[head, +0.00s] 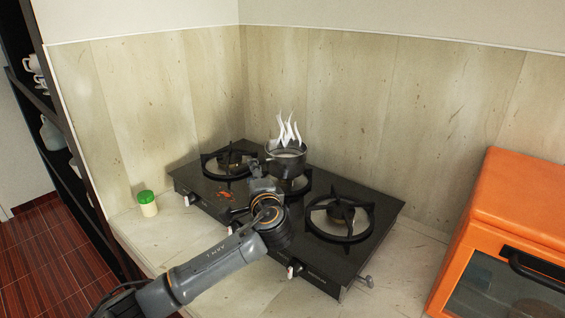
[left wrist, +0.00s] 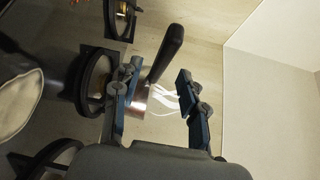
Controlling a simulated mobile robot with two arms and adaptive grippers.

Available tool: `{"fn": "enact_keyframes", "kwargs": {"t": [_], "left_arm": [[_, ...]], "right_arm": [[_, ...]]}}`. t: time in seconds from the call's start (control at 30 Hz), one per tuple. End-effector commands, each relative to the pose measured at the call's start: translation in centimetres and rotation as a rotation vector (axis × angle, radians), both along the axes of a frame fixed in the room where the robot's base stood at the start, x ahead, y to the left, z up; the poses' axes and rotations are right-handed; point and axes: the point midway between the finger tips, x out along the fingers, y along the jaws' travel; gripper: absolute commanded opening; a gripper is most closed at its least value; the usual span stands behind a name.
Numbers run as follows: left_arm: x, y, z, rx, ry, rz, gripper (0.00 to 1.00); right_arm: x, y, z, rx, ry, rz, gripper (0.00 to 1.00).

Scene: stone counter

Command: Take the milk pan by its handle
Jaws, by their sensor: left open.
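The milk pan (head: 286,160) is a small dark pot with white steam rising from it, standing on a back burner of the black stove in the head view. My left gripper (head: 263,184) is just in front of it, its fingers toward the pan, and partly covers that side. In the left wrist view the pan's dark handle (left wrist: 167,52) shows between and beyond the two open fingers of my left gripper (left wrist: 159,72). I cannot tell whether a finger touches it. Part of the pan's metal body (left wrist: 139,106) shows beside the left finger. My right gripper is not in view.
The black gas stove (head: 330,262) has several burners with raised grates, including an empty front-right grate (head: 340,218). A small jar with a green lid (head: 147,203) stands left of the stove. An orange oven (head: 510,235) stands at the right. Wall panels close off the back.

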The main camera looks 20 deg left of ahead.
Motion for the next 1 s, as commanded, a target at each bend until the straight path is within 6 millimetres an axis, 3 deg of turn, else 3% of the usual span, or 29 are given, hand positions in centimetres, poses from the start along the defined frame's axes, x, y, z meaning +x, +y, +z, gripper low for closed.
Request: {"fn": "enact_keyframes", "kwargs": {"t": [0.2,0.4,0.7,0.9,1.0], "left_arm": [[2.1,1.4,0.2,0.003,0.001,0.003,0.42],[3.9,2.7,-0.2,0.003,0.002,0.002,0.42],[4.2,2.9,-0.4,0.000,0.000,-0.001,0.42],[4.2,2.9,-0.4,0.001,0.001,0.000,0.04],[4.2,2.9,-0.4,0.001,0.001,0.000,0.00]], "right_arm": [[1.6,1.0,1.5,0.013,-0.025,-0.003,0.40],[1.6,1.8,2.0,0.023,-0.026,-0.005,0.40],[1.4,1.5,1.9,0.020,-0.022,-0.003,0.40],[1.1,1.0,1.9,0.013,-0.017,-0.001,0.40],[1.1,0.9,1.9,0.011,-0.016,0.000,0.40]]}}
